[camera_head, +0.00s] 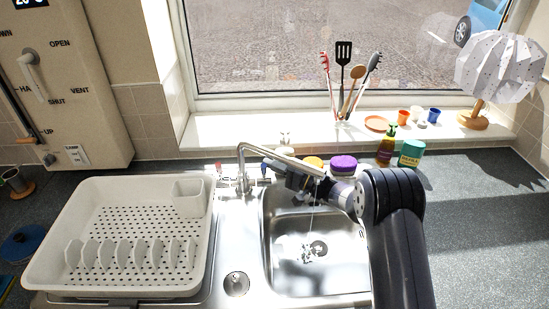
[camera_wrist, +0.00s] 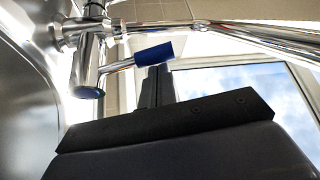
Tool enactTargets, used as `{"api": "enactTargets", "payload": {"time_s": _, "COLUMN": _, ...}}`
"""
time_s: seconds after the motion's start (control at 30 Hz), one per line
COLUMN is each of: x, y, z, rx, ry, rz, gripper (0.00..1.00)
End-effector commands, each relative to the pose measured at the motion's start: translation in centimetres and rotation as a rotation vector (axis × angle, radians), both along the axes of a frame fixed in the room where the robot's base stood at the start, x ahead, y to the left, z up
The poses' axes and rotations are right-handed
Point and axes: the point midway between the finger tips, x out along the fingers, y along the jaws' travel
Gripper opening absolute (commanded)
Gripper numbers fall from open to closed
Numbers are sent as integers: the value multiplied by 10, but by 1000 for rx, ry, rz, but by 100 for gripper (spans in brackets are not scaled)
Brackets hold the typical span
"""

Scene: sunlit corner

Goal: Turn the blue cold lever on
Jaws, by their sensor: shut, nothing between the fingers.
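The chrome tap (camera_head: 243,172) stands behind the sink, its spout reaching right over the basin. The blue cold lever (camera_wrist: 153,54) shows in the wrist view as a blue tip on a chrome stem, angled up to the right from the tap body (camera_wrist: 87,68). My gripper (camera_wrist: 157,72) is shut and empty, its dark fingertips right by the blue tip; I cannot tell if they touch. In the head view my gripper (camera_head: 270,166) reaches left beneath the spout to the tap's right side and largely hides the lever. A small red part (camera_head: 218,166) shows on the tap's left.
The steel basin (camera_head: 290,275) lies below my arm; a thin pale streak like water hangs under the spout. A white dish rack (camera_head: 60,215) stands left. A purple-lidded tub (camera_head: 343,163), a brown bottle (camera_head: 386,146) and a green tub (camera_head: 411,153) stand behind my arm. The right worktop is clear.

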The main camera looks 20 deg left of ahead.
Motion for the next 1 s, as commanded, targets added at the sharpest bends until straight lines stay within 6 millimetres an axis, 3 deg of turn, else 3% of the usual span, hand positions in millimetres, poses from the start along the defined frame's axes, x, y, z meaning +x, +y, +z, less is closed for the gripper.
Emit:
{"api": "enactTargets", "payload": {"time_s": 0.47, "x": -2, "y": -1, "z": -3, "rx": 5, "ry": -8, "rz": 0, "gripper": 0}}
{"api": "enactTargets", "payload": {"time_s": 1.0, "x": -18, "y": -10, "z": -13, "rx": 123, "ry": -222, "rz": 0, "gripper": 0}}
